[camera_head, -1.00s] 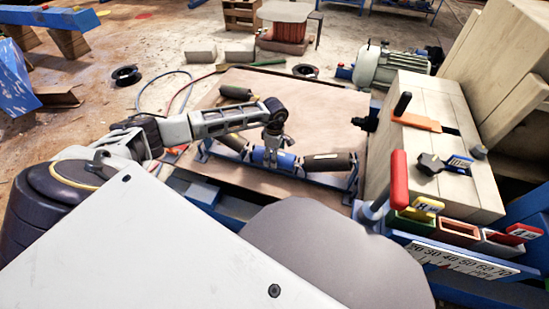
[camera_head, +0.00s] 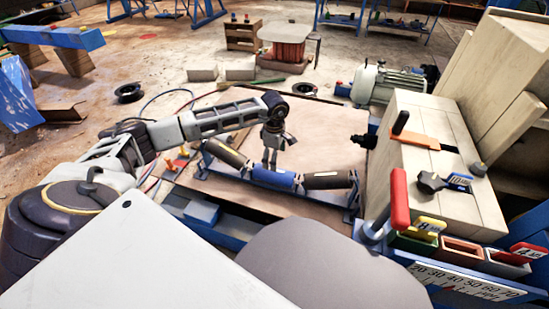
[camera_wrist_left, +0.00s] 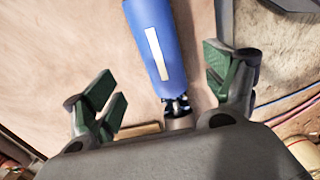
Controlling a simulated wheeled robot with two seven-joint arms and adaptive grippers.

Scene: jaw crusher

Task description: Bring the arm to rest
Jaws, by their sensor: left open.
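My left gripper (camera_head: 271,155) points down over the board, just behind the blue roller (camera_head: 272,179) in the head view. Its jaws are open and empty. In the wrist view the green-padded fingers (camera_wrist_left: 163,84) stand wide apart, with the blue roller (camera_wrist_left: 150,40) and its white strip showing between them, apparently below and not gripped. The blue roller sits in line between a dark roller (camera_head: 227,153) on the left and another dark roller (camera_head: 328,180) on the right. My right gripper is not in view.
The brown board (camera_head: 325,125) has bare room behind the rollers. A red-handled lever (camera_head: 399,200) and a pale block housing (camera_head: 430,125) stand at the right. A grey motor (camera_head: 388,82) is behind.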

